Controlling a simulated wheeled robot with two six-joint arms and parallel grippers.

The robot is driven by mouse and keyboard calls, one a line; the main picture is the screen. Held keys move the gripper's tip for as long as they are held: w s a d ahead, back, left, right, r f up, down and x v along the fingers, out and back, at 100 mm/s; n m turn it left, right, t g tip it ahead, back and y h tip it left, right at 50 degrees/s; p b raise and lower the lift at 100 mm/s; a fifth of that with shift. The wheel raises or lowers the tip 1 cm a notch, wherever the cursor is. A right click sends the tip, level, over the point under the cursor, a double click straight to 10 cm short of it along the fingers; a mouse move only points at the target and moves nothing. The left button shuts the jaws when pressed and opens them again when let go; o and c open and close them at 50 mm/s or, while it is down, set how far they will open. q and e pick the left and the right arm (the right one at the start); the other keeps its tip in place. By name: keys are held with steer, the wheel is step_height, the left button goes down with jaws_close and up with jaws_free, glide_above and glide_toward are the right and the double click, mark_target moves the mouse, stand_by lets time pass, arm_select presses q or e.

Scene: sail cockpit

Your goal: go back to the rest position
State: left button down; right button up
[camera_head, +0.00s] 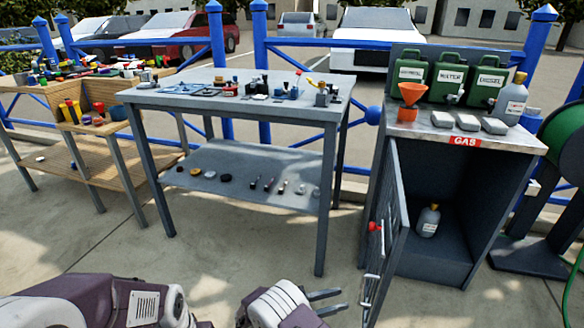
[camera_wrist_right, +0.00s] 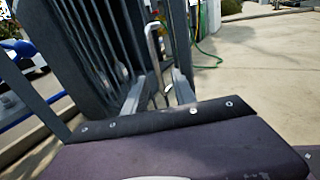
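My right gripper (camera_head: 343,300) is at the bottom middle of the head view, low in front of the gas cabinet (camera_head: 452,142). Its two fingers are apart with nothing between them. In the right wrist view the fingers (camera_wrist_right: 160,85) also stand apart, with a pale door handle (camera_wrist_right: 152,48) beyond them. In the head view the handle (camera_head: 372,274) is to the right of the fingertips and looks clear of them. The cabinet door (camera_head: 397,245) stands open. My left gripper is out of view.
A bottle (camera_head: 428,221) stands inside the cabinet. Green canisters (camera_head: 451,75), an orange funnel (camera_head: 411,92) and a grey bottle (camera_head: 510,100) stand on top. A grey table (camera_head: 290,105) and a wooden bench (camera_head: 75,155) are left. The ground in front is clear.

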steer(key=s+d+r+m+g+y+p, duration=0.3)
steer(key=s+r+m+g+y+p, duration=0.4)
steer(key=s+m+y, duration=0.7)
step_height(320, 180, up, 43)
steer(key=a+m+t+y+p, duration=0.1)
steer(key=m+t+y+p, duration=0.2)
steer(key=p, duration=3.3)
steer(key=m+t, duration=0.1)
steer(key=m, duration=0.2)
steer(key=shift+s+m+t+p, duration=0.3)
steer(key=shift+s+t, duration=0.05)
steer(key=shift+t, duration=0.05)
